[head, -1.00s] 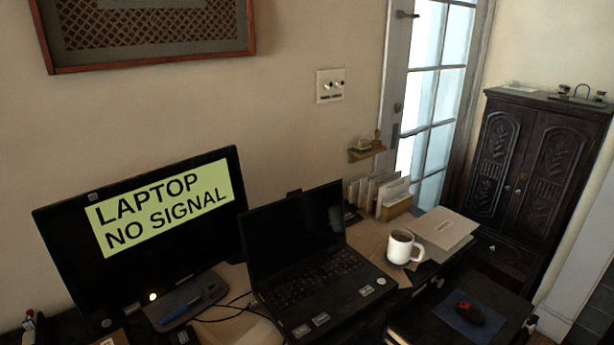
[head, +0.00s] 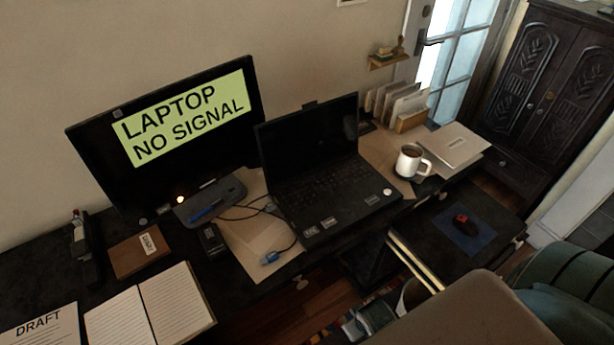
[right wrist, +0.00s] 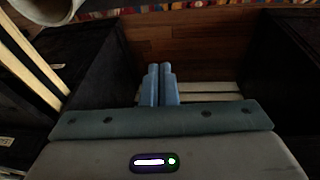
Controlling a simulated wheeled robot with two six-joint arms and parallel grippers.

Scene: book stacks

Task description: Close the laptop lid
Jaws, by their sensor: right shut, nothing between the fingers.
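The black laptop (head: 330,200) sits open on the dark desk in the head view. Its screen lid (head: 308,138) stands up, tilted back, and the screen is dark. Its keyboard faces the front edge of the desk. My right gripper (right wrist: 160,72) shows in the right wrist view with its two blue fingers together and nothing between them. It points over a wooden floor, away from the laptop, which is not in that view. No gripper shows in the head view, so my left gripper is out of sight.
A monitor (head: 170,140) reading "LAPTOP NO SIGNAL" stands left of the laptop. A white mug (head: 408,160) stands close to its right. A blue-ended cable (head: 270,257) lies by its front left corner.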

